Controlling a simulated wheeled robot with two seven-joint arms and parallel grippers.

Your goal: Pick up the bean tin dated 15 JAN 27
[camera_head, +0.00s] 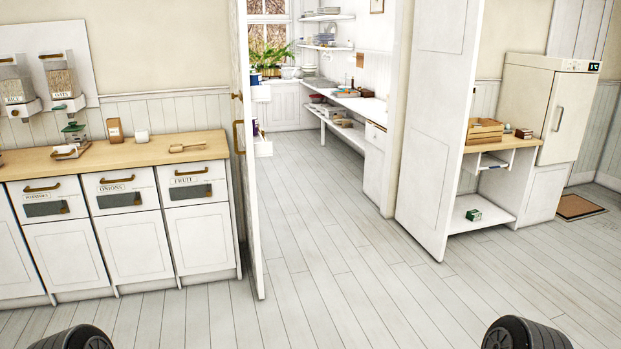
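No bean tin with a readable 15 JAN 27 date shows in the head view. A small dark green item (473,215) sits on the low white shelf at the right; it is too small to tell whether it is a tin. Small items also stand on the shelves of the far room, too small to read. Neither of my grippers is in view; only dark rounded parts of my own body show at the bottom edge.
An open double doorway leads to a back room with a long counter (357,105). The left door leaf (250,190) and right door leaf (435,130) stand open. A wooden-topped cabinet (110,155) lines the left; a cream fridge (550,110) stands right. The plank floor (330,260) is clear.

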